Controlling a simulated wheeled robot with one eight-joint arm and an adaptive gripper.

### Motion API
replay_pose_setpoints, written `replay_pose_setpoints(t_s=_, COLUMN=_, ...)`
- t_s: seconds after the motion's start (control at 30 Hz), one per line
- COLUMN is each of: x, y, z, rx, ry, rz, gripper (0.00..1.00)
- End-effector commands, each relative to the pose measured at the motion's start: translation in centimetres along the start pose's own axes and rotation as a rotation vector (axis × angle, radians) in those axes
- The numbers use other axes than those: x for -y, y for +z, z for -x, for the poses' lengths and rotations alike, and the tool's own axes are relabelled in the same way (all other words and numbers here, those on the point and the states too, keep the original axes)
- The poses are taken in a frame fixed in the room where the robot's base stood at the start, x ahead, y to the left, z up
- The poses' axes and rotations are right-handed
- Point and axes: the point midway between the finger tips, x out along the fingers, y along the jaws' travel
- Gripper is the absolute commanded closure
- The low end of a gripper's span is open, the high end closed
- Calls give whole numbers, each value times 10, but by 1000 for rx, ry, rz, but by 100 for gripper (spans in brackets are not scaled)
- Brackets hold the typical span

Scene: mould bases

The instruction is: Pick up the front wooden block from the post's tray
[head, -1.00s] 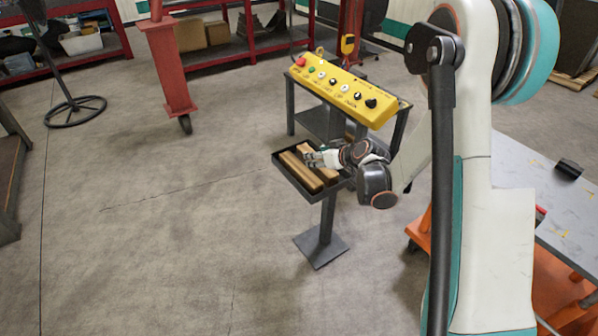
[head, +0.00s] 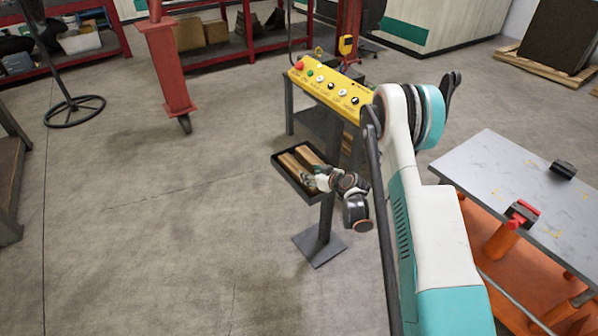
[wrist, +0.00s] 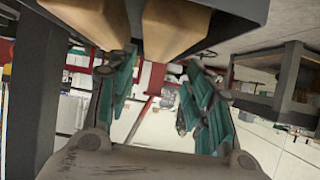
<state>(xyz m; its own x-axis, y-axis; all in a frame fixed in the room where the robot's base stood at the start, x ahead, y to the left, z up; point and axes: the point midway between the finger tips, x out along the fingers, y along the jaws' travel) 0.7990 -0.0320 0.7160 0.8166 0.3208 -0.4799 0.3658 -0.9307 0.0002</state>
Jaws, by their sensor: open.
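Two wooden blocks lie side by side in the dark tray (head: 288,179) on the post. The front block (head: 291,164) is the left one in the head view; the other block (head: 310,156) lies to its right. My gripper (head: 311,181) is at the tray's near end, by the block ends. In the wrist view my gripper (wrist: 163,92) is open and empty, its green fingers apart. One block (wrist: 173,28) shows above the gap between them, and another (wrist: 98,20) is farther left. I cannot tell whether the fingers touch a block.
A yellow control panel (head: 335,90) stands just behind the tray. A grey-topped orange table (head: 500,180) is at the right. A red post (head: 170,75) stands at the back left. The floor left of the tray is clear.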

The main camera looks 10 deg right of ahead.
Motion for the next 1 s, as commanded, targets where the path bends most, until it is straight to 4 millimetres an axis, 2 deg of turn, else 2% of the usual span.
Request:
replay_pose_setpoints(t_s=0.1, x=1, y=2, z=-19, rx=0, ry=-1, rz=0, gripper=53)
replay_pose_setpoints(t_s=0.43, x=0, y=2, z=-39, rx=0, ry=0, rz=0, gripper=53)
replay_pose_setpoints(t_s=0.73, x=1, y=4, z=-79, rx=0, ry=-1, rz=1, gripper=53)
replay_pose_setpoints(t_s=1.0, x=0, y=1, z=-83, rx=0, ry=0, rz=0, gripper=53)
